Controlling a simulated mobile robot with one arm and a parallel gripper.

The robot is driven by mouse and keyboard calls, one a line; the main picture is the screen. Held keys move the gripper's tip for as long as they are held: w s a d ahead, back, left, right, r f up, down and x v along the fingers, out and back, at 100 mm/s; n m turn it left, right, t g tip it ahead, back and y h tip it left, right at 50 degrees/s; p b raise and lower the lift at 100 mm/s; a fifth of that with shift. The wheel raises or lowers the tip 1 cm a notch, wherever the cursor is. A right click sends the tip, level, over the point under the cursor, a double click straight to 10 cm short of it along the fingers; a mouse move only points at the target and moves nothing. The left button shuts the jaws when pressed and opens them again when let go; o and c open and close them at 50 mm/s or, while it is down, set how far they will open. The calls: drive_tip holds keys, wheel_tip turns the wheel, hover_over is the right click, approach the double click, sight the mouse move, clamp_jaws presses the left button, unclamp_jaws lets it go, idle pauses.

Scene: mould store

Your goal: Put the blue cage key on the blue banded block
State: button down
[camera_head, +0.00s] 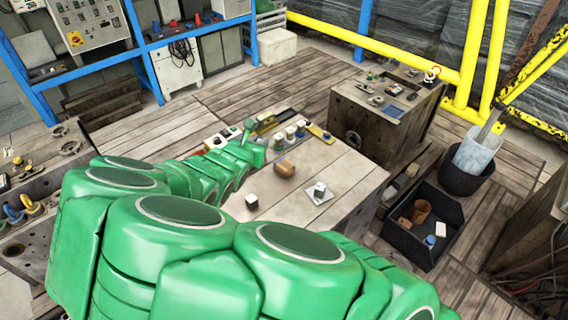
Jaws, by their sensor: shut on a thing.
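My green arm fills the foreground, and its far end with my gripper (248,138) is above the back left of the wooden table (345,170). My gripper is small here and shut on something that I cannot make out. I cannot pick out the blue cage key. Several small banded blocks (290,133) stand in a row at the table's back edge; their band colours are too small to be sure of. Another block (319,189) stands on a white plate (326,197).
A brown wooden piece (285,168) lies mid-table. A yellow strip (318,131) with a small blue item lies at the back edge. A black bin (413,254) with loose things stands on the floor to the right. A wooden crate (376,124) stands behind. The table's right side is clear.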

drive_tip(key=s+d+f+m+h, duration=0.1)
drive_tip(key=d+m+h, duration=0.1)
drive_tip(key=d, duration=0.8)
hover_over(284, 163)
drive_tip(key=shift+g, duration=0.3)
drive_tip(key=shift+f, duration=6.6)
drive_tip(key=shift+f, duration=0.15)
drive_tip(key=c, duration=1)
unclamp_jaws()
